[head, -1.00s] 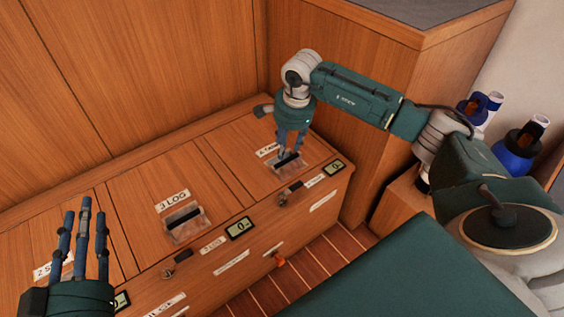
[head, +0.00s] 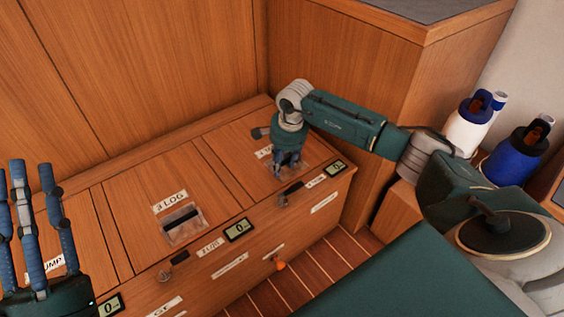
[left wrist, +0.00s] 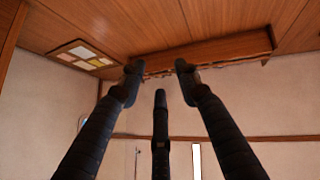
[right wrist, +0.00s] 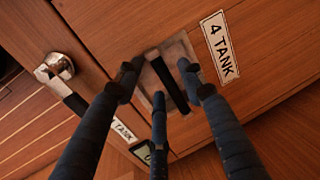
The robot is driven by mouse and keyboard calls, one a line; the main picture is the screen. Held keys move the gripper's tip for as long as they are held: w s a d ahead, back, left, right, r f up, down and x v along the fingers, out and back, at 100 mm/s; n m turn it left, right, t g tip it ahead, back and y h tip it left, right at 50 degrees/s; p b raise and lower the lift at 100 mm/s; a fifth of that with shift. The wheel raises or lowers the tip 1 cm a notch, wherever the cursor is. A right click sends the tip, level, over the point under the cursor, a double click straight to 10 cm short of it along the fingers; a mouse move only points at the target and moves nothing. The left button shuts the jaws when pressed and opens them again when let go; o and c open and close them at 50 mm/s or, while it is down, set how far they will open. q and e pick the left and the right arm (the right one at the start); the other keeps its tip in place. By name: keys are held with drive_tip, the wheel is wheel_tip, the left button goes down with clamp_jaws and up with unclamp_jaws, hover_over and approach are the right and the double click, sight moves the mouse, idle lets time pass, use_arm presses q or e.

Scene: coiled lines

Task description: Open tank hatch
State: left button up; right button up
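The tank hatch (head: 228,137) is the wooden lid at the far right end of the bench; it lies flat and shut. Its "4 TANK" label (right wrist: 220,48) and dark recessed pull (right wrist: 172,86) show in the right wrist view. My right gripper (head: 286,166) points down at this pull, partly hiding it in the head view. Its fingers (right wrist: 158,82) are spread around the pull; contact cannot be told. My left gripper (head: 38,180) is open and empty at the left, fingers up.
The "3 LOG" hatch (head: 150,190) lies shut beside it. The bench front carries a lever latch (head: 290,193), another latch (head: 174,266) and small displays (head: 238,229). A tall wooden cabinet (head: 345,100) stands close right. White (head: 466,133) and blue (head: 517,155) containers stand beyond my right arm.

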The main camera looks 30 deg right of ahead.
drive_tip(key=shift+c, duration=0.5)
clamp_jaws()
drive_tip(key=shift+r, duration=0.1)
